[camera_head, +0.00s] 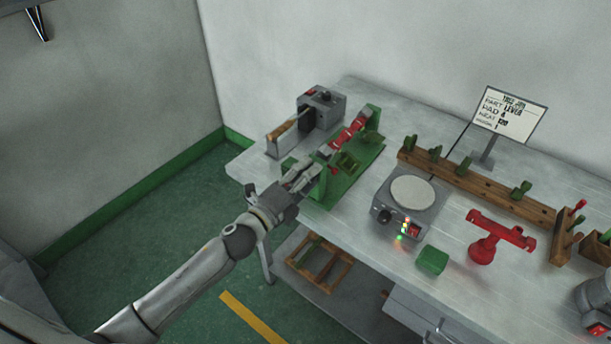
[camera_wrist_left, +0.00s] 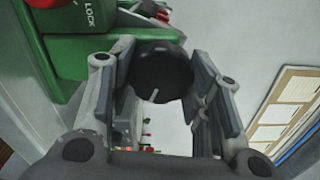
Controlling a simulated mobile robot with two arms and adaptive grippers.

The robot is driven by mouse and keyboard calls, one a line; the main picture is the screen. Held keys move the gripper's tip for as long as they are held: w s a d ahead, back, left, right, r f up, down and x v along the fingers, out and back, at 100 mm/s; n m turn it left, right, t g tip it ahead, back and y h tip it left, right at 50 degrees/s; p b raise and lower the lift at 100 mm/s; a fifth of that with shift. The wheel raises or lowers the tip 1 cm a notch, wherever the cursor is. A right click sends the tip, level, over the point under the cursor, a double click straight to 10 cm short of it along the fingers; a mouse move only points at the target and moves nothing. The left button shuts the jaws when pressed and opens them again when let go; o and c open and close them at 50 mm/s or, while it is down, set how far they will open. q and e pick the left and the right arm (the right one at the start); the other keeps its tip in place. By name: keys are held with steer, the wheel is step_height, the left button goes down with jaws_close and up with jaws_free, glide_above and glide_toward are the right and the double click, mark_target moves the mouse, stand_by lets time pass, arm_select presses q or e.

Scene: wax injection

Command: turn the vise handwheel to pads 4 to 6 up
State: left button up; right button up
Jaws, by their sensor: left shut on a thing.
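The green vise (camera_head: 362,177) stands near the table's left front edge, with a red bar (camera_head: 347,134) carrying pale pads held across it. The pad numbers are too small to read. The dark round handwheel (camera_wrist_left: 160,76) with a white mark on its face sits between the fingers of my left gripper in the left wrist view (camera_wrist_left: 162,92). My left gripper (camera_head: 306,172) reaches the near left end of the vise in the head view and is shut on the handwheel, which it hides there. My right gripper is not in view.
A grey machine (camera_head: 327,104) stands behind the vise. To the right are a hotplate (camera_head: 411,193), a green block (camera_head: 432,260), a red stand (camera_head: 487,247), a wooden rack (camera_head: 480,186) and a sign (camera_head: 509,113). The green floor left of the table is clear.

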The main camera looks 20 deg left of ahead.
arm_select(q)
steer(key=shift+f+m, duration=0.15)
steer(key=shift+m, duration=1.55)
steer(key=shift+m+b, duration=0.3)
steer(key=shift+m, duration=1.6)
steer(key=shift+a+f+m, duration=0.1)
steer(key=shift+m, duration=3.3)
steer(key=o, duration=1)
steer(key=v, duration=1.2)
